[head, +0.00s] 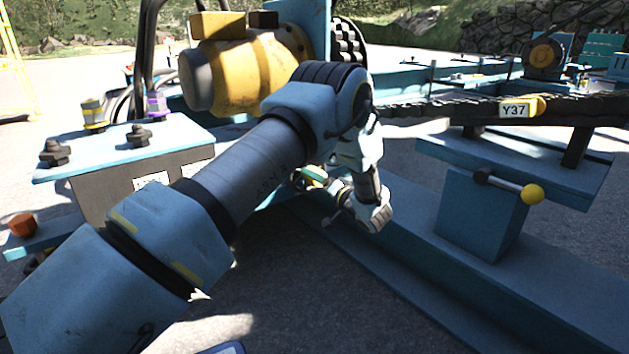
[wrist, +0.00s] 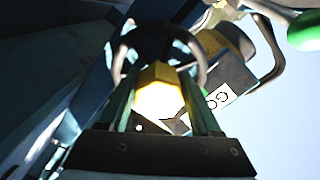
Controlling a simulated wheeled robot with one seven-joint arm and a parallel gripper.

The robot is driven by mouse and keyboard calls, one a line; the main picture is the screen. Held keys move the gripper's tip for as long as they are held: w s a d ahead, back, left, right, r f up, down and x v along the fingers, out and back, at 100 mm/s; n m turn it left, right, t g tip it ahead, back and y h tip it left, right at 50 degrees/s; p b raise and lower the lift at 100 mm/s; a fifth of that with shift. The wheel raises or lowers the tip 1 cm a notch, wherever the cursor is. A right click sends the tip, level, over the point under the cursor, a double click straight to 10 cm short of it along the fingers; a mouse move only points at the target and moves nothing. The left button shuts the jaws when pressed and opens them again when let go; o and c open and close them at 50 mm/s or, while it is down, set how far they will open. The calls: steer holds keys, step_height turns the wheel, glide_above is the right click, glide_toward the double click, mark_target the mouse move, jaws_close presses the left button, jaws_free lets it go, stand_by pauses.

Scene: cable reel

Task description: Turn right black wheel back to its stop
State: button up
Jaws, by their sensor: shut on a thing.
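The black wheel (wrist: 160,31) shows as a dark ring in the wrist view, ahead of my gripper (wrist: 159,74). The two fingers reach up to the ring's middle, with a bright yellow block-shaped part (wrist: 158,98) between them. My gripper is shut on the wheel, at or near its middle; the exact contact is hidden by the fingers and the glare. In the head view, my arm covers most of the work spot, and I cannot make out the wheel or the fingertips clearly.
In the wrist view, a white lettered label (wrist: 218,97) sits right of the fingers and a green rounded part (wrist: 304,31) at the upper right. In the head view, a yellow motor (head: 240,72) stands behind my arm. A yellow-knobbed lever (head: 531,194) and cable tagged Y37 (head: 515,110) are at right.

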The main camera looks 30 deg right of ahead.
jaws_close()
steer(key=shift+n+p, duration=0.3)
stand_by(0.3)
